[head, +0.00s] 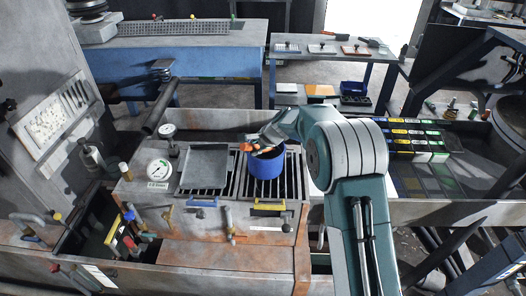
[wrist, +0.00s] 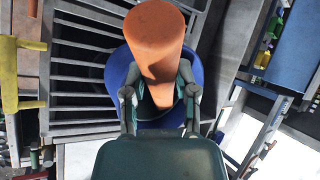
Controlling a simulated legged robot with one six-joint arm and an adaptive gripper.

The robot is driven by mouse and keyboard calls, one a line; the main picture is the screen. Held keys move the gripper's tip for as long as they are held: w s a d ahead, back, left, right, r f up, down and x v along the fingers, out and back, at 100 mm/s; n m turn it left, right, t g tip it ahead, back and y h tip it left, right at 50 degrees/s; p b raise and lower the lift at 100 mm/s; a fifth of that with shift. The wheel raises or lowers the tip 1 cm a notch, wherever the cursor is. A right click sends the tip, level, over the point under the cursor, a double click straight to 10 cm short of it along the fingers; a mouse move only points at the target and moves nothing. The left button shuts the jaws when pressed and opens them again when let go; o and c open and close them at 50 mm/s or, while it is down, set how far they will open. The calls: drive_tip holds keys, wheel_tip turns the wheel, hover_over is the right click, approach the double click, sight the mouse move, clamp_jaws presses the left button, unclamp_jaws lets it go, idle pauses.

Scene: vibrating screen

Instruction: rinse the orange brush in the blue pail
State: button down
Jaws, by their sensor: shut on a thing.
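The blue pail (head: 266,162) stands on a slatted metal grate in the middle of the head view. Its blue rim and side also show in the wrist view (wrist: 119,68). The orange brush (wrist: 160,45) is between my gripper's fingers in the wrist view, and its thick round end points toward the camera. My gripper (wrist: 160,92) is shut on the brush and is over the pail's mouth. In the head view my gripper (head: 262,146) is at the pail's rim with a small bit of orange showing. The brush's far end is hidden, so I cannot tell how deep it reaches.
A square grey tray (head: 205,168) lies on the grate left of the pail. A yellow handle (head: 270,207) is at the grate's front. Several small boxes (head: 415,140) stand to the right. A blue bench (head: 180,55) is behind.

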drive_tip(key=shift+a, duration=0.4)
idle(2.4)
drive_tip(key=shift+r, duration=4.35)
